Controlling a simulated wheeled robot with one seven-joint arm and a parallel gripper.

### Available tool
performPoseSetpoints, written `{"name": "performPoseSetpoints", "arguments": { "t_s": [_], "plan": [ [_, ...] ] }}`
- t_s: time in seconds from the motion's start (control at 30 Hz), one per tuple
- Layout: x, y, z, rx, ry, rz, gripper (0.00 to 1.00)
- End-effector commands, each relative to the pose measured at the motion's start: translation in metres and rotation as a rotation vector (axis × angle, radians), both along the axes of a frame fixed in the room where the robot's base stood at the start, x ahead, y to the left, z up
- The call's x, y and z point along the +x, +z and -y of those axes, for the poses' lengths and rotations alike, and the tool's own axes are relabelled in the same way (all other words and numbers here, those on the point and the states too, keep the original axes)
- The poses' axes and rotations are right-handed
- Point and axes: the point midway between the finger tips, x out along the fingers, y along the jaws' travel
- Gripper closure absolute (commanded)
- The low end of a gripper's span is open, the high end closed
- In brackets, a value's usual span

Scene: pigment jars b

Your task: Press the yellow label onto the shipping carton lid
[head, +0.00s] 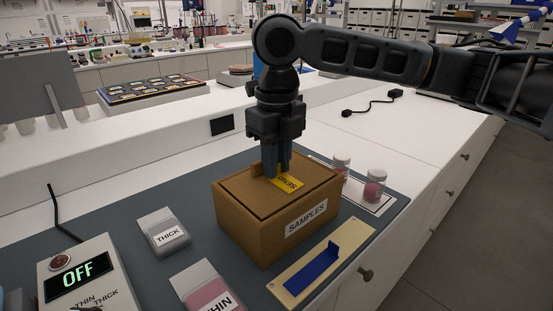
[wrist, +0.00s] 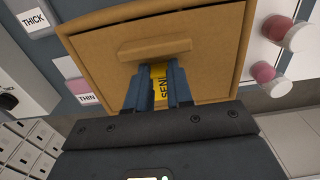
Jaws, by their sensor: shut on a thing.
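The shipping carton (head: 250,222) is a brown box marked SAMPLES, standing on a dark mat with its lid (head: 240,190) closed on top. The lid has a raised brown bar, which shows in the wrist view (wrist: 154,50). The yellow label (head: 287,183), printed SEND, is at the lid's top. My gripper (head: 276,174) points down over the lid with its fingers shut on the label. In the wrist view the label (wrist: 161,88) shows between the two blue fingers (wrist: 159,75). The fingers hide part of it. I cannot tell whether the label touches the lid.
A THICK container (head: 163,232), a THIN container (head: 205,288) and a box reading OFF (head: 80,275) are at left. A blue piece (head: 325,262) sits on a pale board in front.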

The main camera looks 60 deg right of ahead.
Motion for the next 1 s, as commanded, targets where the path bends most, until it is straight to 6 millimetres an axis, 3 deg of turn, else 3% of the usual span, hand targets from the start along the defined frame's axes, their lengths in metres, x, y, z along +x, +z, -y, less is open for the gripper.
{"name": "performPoseSetpoints", "arguments": {
  "t_s": [0.2,0.23,0.53,0.8,1.0],
  "plan": [
    [0.000,-0.001,0.000,0.000,0.000,0.000,1.00],
    [0.000,-0.001,0.000,0.000,0.000,0.000,0.78],
    [0.000,0.000,0.000,0.000,0.000,0.000,0.49],
    [0.000,0.001,0.000,0.001,0.000,0.000,0.49],
    [0.000,0.012,0.000,0.001,0.000,0.000,0.49]
  ]
}}
